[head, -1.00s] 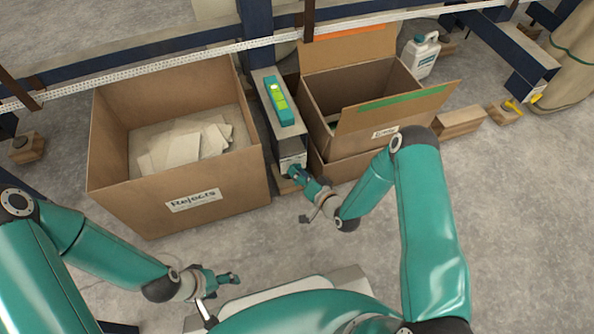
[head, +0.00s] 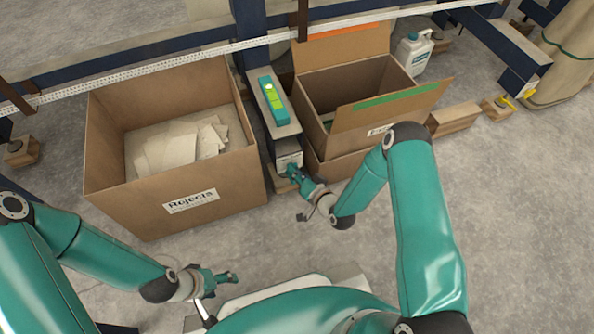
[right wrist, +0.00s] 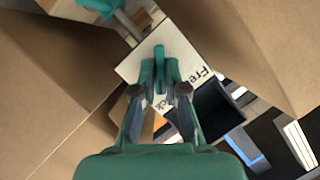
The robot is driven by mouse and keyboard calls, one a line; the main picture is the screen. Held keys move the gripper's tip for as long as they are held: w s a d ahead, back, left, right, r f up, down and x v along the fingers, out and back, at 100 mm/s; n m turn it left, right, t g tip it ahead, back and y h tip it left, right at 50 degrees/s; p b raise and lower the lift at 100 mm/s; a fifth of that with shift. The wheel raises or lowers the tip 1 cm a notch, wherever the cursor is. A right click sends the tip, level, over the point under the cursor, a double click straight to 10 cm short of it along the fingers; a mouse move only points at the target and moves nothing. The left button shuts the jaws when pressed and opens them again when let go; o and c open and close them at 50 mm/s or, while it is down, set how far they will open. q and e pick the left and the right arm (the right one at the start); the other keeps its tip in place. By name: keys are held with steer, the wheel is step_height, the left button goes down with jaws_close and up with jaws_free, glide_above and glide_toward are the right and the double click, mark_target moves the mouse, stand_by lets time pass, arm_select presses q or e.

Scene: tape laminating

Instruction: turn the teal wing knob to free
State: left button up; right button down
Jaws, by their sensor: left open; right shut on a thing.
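The teal wing knob (right wrist: 159,66) is a narrow upright fin on a white label plate (right wrist: 181,51) in the right wrist view. The plate reads "Fre…" at its right and "…ck" lower down; part of the lettering is hidden. My right gripper (right wrist: 160,74) is shut on the knob, a finger on each side of it. In the head view the right gripper (head: 292,175) is at the front end of the post between the boxes, over the pale plate (head: 289,159). The knob is hidden there. My left gripper (head: 233,278) is open and empty, low above the floor, far from the knob.
The "Rejects" box (head: 245,185) with pale sheets stands left of the post. Another open carton (head: 345,148) stands close on the right. A teal device with a yellow-green face (head: 273,100) lies on the post. A white jug (head: 413,53) stands behind. Floor in front is clear.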

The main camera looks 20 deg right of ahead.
steer(key=shift+a+f+n+h+p, duration=0.15)
steer(key=shift+n+h+p, duration=0.3)
steer(key=shift+n+h, duration=1.2)
steer(key=shift+a+n+h+p, duration=0.3)
steer(key=shift+n+h, duration=0.65)
steer(key=shift+n, duration=1.25)
steer(key=shift+a+f+n+h+p, duration=0.1)
steer(key=shift+n+h+p, duration=0.45)
steer(key=shift+n+h, duration=1.1)
steer(key=shift+r+n+y, duration=0.1)
steer(key=shift+n+y, duration=0.15)
steer(key=shift+n, duration=0.25)
steer(key=c, duration=1.2)
jaws_free()
